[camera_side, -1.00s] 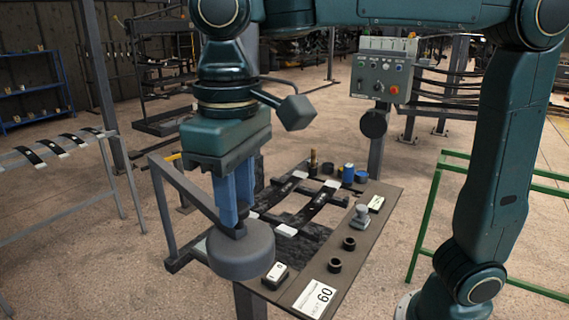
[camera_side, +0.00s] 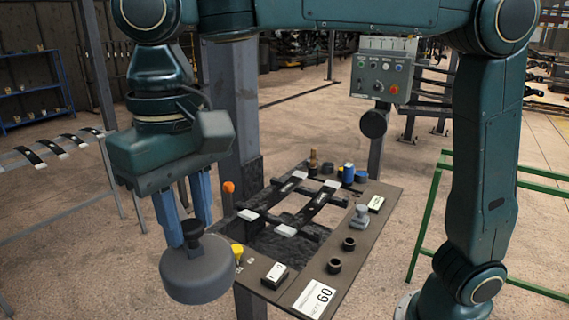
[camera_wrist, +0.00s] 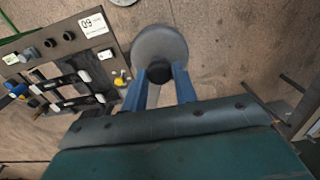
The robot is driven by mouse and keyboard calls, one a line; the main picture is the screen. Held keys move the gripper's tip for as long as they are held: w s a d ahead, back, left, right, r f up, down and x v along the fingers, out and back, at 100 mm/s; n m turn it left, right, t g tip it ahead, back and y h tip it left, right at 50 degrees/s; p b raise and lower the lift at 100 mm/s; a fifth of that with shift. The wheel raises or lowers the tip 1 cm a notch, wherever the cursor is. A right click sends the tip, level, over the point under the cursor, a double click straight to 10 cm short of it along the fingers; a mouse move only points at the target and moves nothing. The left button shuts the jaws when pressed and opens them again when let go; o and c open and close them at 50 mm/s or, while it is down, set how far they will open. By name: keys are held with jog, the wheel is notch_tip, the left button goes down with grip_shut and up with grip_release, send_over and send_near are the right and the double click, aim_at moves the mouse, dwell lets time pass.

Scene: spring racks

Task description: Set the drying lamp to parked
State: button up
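The round grey lamp head (camera_side: 200,274) with a black knob (camera_side: 191,230) on top hangs off the left front side of the bench, over the floor. In the wrist view its grey disc (camera_wrist: 160,42) is beyond my fingers, clear of the bench. My gripper (camera_side: 184,226) points down with its two blue fingers on either side of the knob. In the wrist view the fingers (camera_wrist: 159,76) close in on the knob from both sides and appear to grip it. Any arm that carries the lamp is hidden.
A control box (camera_side: 382,78) is behind.

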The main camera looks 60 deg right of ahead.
jog(key=o, duration=0.4)
jog(key=shift+w+a, duration=0.1)
jog(key=shift+a, duration=0.2)
jog(key=shift+c, duration=0.2)
jog(key=shift+o, duration=0.2)
jog(key=shift+d, duration=0.1)
jog(key=shift+r, duration=0.1)
notch_tip(320, 180, up, 14)
jog(key=shift+f, duration=0.2)
dwell(0.5)
